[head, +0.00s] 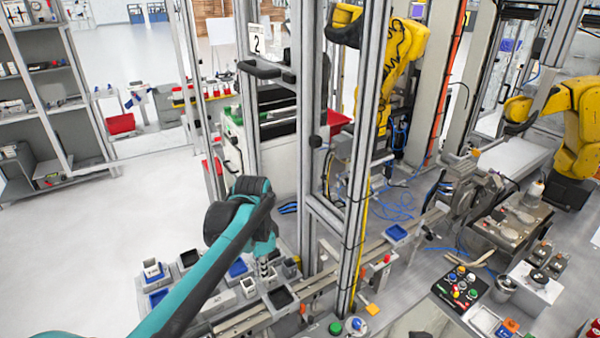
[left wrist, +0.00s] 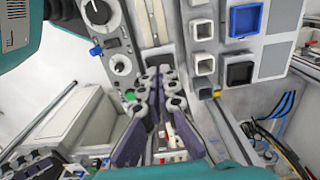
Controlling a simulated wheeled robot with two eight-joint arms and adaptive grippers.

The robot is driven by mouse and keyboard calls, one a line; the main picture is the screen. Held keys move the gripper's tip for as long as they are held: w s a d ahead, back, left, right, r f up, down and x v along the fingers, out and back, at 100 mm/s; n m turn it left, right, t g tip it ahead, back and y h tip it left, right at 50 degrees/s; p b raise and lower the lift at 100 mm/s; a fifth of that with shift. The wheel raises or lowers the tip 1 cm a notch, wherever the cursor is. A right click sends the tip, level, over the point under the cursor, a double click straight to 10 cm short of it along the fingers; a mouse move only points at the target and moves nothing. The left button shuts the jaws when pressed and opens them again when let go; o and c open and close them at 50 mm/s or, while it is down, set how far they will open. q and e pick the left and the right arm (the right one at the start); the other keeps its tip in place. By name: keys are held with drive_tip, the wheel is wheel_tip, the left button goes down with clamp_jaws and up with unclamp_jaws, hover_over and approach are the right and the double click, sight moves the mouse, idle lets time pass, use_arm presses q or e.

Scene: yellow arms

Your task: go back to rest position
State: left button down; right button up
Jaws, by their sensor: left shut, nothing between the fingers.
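My left arm is teal and comes in from the lower left in the head view. My left gripper (head: 265,276) hangs down among small trays and boxes at the end of the conveyor. In the left wrist view the two dark fingers of the left gripper (left wrist: 167,76) come together at their tips, with nothing between them. Whether the tips touch anything below cannot be told. My right gripper does not show in either view.
A black tray (head: 281,298), a blue tray (head: 238,269) and a white box (head: 152,268) lie near the gripper. A metal post (head: 370,150) stands close to its right. Yellow robot arms (head: 400,60) stand behind. Open floor (head: 90,240) lies to the left.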

use_arm(q)
drive_tip(key=s+a+f+n+t+b, duration=0.2)
drive_tip(key=s+f+n+b, duration=0.3)
drive_tip(key=s, duration=0.3)
drive_tip(key=s+a+f+n+t+b, duration=0.2)
drive_tip(key=s+f+n+t+b, duration=0.2)
drive_tip(key=s+f, duration=0.3)
drive_tip(key=shift+s+n+t+b, duration=0.35)
drive_tip(key=shift+s+n+t, duration=0.2)
drive_tip(key=shift+n, duration=0.15)
